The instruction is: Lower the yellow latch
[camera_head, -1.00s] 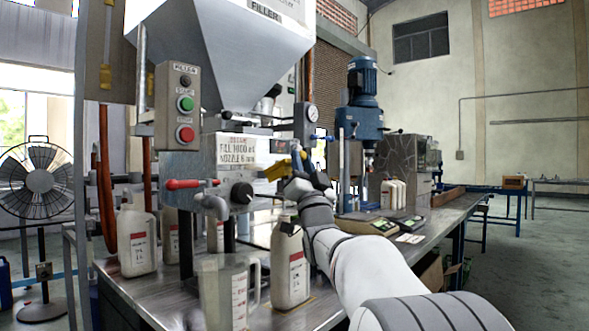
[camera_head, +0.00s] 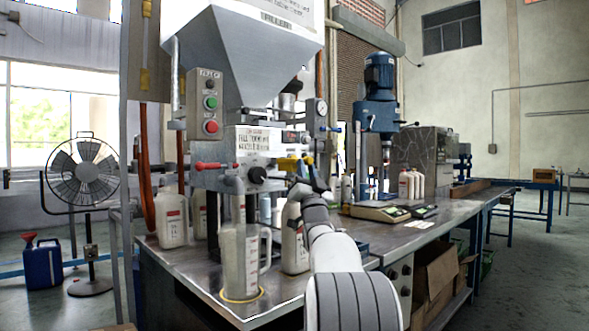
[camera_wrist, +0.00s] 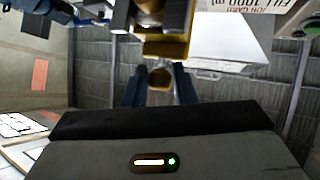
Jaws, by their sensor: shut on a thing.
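The yellow latch (camera_head: 287,163) is on the front of the filling machine, right of the black knob, and looks roughly level in the head view. My gripper (camera_head: 308,180) is at its right end. In the wrist view, the gripper's two fingers (camera_wrist: 160,88) stand on either side of a rounded yellow end (camera_wrist: 160,77), and the gripper is shut on it. A larger yellow part (camera_wrist: 165,45) shows just above. The exact contact is small and dark, and my wrist partly covers the area in the head view.
A clear measuring jug (camera_head: 240,265) stands under the nozzle at the bench's front edge. White bottles (camera_head: 172,218) stand left, and another (camera_head: 294,240) is close beside my arm. A red-handled lever (camera_head: 207,166) is left of the latch. A blue drill press (camera_head: 379,115) stands behind right.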

